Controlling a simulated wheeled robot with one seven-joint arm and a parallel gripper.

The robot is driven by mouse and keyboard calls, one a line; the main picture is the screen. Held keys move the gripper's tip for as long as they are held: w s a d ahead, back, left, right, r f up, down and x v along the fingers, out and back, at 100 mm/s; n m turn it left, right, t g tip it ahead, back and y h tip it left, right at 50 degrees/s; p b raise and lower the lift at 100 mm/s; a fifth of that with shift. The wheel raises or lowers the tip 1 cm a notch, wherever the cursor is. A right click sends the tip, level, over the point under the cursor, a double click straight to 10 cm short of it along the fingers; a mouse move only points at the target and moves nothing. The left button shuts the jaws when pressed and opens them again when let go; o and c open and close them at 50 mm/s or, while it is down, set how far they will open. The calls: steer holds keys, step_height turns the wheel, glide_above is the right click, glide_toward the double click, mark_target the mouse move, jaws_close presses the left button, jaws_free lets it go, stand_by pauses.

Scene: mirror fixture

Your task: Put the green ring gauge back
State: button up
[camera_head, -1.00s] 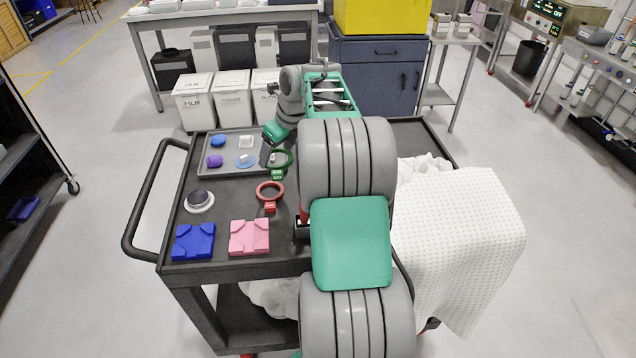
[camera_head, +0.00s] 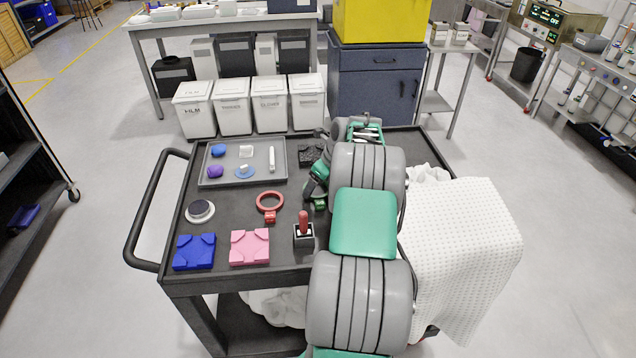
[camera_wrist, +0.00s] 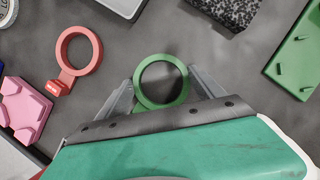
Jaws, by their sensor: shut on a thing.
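The green ring gauge (camera_wrist: 139,84) sits between the two fingers of my gripper (camera_wrist: 162,88) in the wrist view. The fingers close on its outer sides, and its lower end is hidden by the gripper body. In the head view a green part of the gauge (camera_head: 320,203) shows beside my gripper (camera_head: 317,193), over the middle of the cart top. I cannot tell how high it is held. A red ring gauge (camera_head: 269,216) lies to its left and also shows in the wrist view (camera_wrist: 62,52). A green board with pegs (camera_wrist: 292,55) is at the right in the wrist view.
A grey tray (camera_head: 212,183) with small items is at the back left. A dark textured block (camera_head: 311,156) lies beside it. A pink block (camera_head: 249,247), a blue block (camera_head: 194,252) and a red-handled tool in a black holder (camera_head: 304,236) are nearer. White cloth (camera_head: 465,235) covers the right.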

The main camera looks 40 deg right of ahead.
steer(key=shift+f, duration=0.1)
steer(key=o, duration=1.5)
steer(key=shift+c, duration=0.2)
steer(key=a+v, duration=0.1)
steer(key=v, duration=1.1)
steer(key=w+a+r+n, duration=0.1)
steer(key=a+r+n, duration=0.1)
steer(key=a+n, duration=0.4)
steer(key=w+a+r+n, duration=0.2)
steer(key=a+r+n, duration=0.15)
steer(key=a, duration=0.45)
steer(key=s+a+n+g, duration=0.1)
steer(key=s+a+n, duration=0.3)
steer(key=a+n, duration=0.4)
steer(key=s+a+n, duration=0.4)
steer(key=a+n, duration=0.3)
steer(key=a, duration=0.2)
steer(key=s+a+f+n, duration=0.3)
steer(key=s+a+n, duration=0.3)
steer(key=s+n, duration=0.3)
steer(key=shift+h, duration=0.4)
